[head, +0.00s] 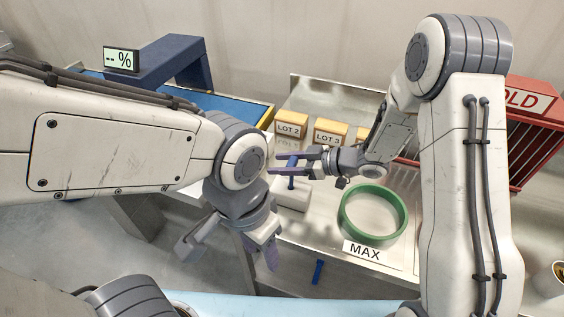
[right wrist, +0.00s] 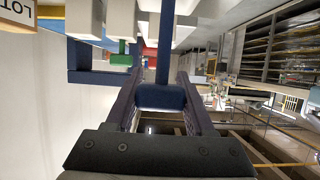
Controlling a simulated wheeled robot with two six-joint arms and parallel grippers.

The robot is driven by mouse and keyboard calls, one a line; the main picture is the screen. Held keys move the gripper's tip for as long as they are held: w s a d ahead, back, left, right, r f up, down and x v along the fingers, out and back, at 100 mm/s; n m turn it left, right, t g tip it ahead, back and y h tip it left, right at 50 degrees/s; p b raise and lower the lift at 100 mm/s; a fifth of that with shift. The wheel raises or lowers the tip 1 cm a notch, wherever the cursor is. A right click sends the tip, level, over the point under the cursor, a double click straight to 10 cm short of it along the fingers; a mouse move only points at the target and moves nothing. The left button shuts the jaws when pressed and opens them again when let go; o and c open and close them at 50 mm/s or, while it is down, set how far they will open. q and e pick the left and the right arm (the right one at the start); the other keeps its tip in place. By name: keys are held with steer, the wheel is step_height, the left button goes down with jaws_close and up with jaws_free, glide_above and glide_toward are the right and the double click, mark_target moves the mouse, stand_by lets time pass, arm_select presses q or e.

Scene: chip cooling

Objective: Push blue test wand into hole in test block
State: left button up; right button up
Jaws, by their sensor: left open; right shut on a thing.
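The blue test wand (head: 292,176) is held upright in my right gripper (head: 290,165), which is shut on it. In the right wrist view the wand's thick blue end (right wrist: 160,97) sits between the two fingers, with its shaft (right wrist: 164,50) running up the picture. The pale test block (head: 292,196) lies on the metal table just below the wand. My gripper partly covers this spot, and I cannot tell whether the wand's tip is in the hole. My left gripper (head: 232,250) is open and empty, in front of the table and lower left of the block.
A green ring (head: 345,215) lies right of the block, behind a MAX label (head: 362,250). LOT 2 (head: 291,130) and LOT 3 (head: 329,133) boxes stand behind. A display reading "-- %" (head: 121,60) is at back left; a red rack (head: 525,142) is at right.

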mark_target(282, 185)
steer(key=shift+f+b, duration=1.2)
steer(key=shift+f, duration=0.55)
steer(key=o, duration=1.4)
steer(key=shift+r, duration=0.1)
steer(key=v, duration=1)
steer(key=shift+d+r+b, duration=0.1)
steer(key=shift+d+b, duration=0.05)
steer(key=shift+b, duration=0.25)
